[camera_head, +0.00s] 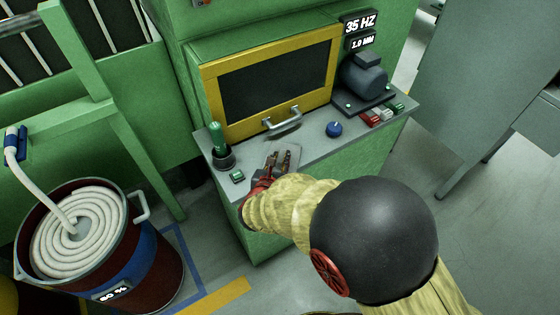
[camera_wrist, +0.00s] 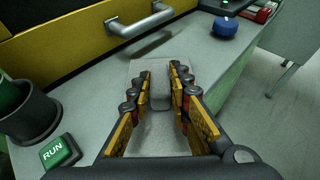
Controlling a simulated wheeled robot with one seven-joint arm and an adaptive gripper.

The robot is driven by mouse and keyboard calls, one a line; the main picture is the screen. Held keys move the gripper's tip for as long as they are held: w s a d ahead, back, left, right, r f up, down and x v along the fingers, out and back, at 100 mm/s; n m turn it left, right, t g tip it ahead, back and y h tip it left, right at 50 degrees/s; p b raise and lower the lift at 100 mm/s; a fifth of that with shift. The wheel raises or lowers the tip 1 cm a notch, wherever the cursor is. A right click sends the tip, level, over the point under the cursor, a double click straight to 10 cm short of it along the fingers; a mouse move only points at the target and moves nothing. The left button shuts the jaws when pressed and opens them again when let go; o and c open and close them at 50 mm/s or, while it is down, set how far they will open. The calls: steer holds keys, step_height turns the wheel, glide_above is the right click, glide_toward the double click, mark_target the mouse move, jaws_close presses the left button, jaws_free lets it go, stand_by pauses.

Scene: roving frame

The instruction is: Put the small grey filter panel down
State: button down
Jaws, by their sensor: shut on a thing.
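The small grey filter panel (camera_wrist: 148,71) is a flat grey plate with a raised block in its middle. My gripper (camera_wrist: 160,84) is shut on that block, one finger on each side, in the wrist view. In the head view the panel (camera_head: 295,153) shows past my gripper (camera_head: 283,158), over the grey ledge (camera_head: 310,143) of the green machine. I cannot tell whether the panel touches the ledge or hangs just above it. The fingers and palm hide part of the panel.
A yellow-framed dark door (camera_head: 272,82) with a metal handle (camera_head: 283,121) stands behind the ledge. A green-handled lever (camera_head: 217,140) and RUN button (camera_wrist: 60,151) are left. A blue knob (camera_head: 334,129) and motor (camera_head: 363,76) are right. A drum of coiled hose (camera_head: 130,265) stands left.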

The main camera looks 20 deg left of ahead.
steer(key=c, duration=2.1)
jaws_free()
steer(key=shift+f, duration=0.1)
steer(key=o, duration=0.4)
steer(key=shift+o, duration=0.2)
steer(key=shift+s+r, duration=0.25)
steer(key=shift+r, duration=0.15)
steer(key=a+p+v, duration=0.1)
steer(key=p+v, duration=0.2)
steer(key=v, duration=0.8)
steer(key=shift+s+d+p, duration=0.25)
steer(key=shift+d+p, duration=0.1)
steer(key=shift+d, duration=0.1)
